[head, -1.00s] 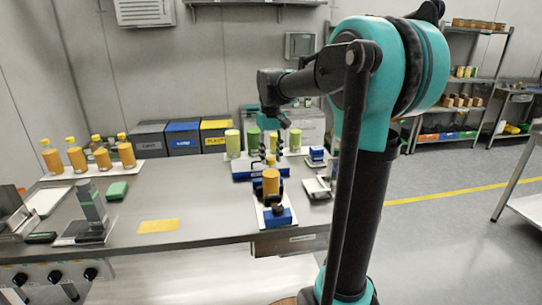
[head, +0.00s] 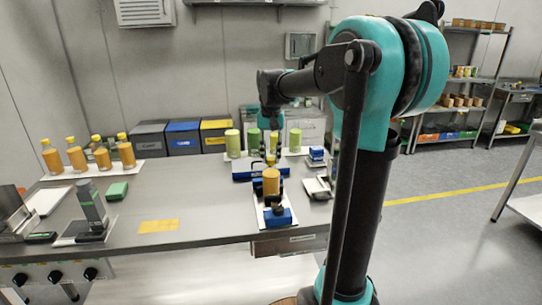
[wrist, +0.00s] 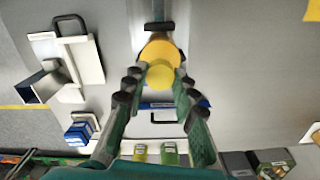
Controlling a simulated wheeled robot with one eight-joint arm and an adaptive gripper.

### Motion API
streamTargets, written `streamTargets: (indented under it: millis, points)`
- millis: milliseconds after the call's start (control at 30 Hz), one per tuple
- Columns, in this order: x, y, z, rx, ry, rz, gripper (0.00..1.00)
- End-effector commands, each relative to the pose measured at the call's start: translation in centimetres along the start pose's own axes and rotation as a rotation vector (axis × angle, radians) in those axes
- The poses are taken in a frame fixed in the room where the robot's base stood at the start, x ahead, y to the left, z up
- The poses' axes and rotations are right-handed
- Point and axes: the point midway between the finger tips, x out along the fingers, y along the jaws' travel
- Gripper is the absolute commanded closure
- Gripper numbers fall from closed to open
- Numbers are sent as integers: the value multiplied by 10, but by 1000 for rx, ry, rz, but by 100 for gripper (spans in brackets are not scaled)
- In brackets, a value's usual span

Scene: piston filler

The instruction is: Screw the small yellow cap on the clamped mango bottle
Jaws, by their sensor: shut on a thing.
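The mango bottle (head: 271,184) stands upright in the blue clamp (head: 277,216) at the front of the bench. In the wrist view its round orange top (wrist: 158,48) shows from above. The small yellow cap (wrist: 160,77) sits between my fingertips and overlaps the bottle's edge in that view. My gripper (wrist: 160,82) is shut on the cap, pointing down. In the head view my gripper (head: 272,147) shows small, just behind and above the bottle. I cannot tell whether the cap touches the bottle neck.
A blue fixture (head: 245,171) lies behind the bottle, with green-and-white containers (head: 233,144) beyond it. Capped orange bottles (head: 101,156) stand on a white board at the left.

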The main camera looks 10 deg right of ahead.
Motion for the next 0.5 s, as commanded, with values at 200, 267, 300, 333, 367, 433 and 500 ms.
streamTargets:
  millis: [200, 267, 300, 333, 367, 433, 500]
  points:
    - [0, 0, 0, 176, -1, 0, 100]
    - [0, 0, 0, 194, -1, 0, 100]
    - [0, 0, 0, 212, -1, 0, 100]
    - [0, 0, 0, 232, -2, 0, 100]
    - [0, 0, 0, 258, -2, 0, 100]
    - [0, 0, 0, 343, -2, 0, 100]
    - [0, 0, 0, 436, -3, 0, 100]
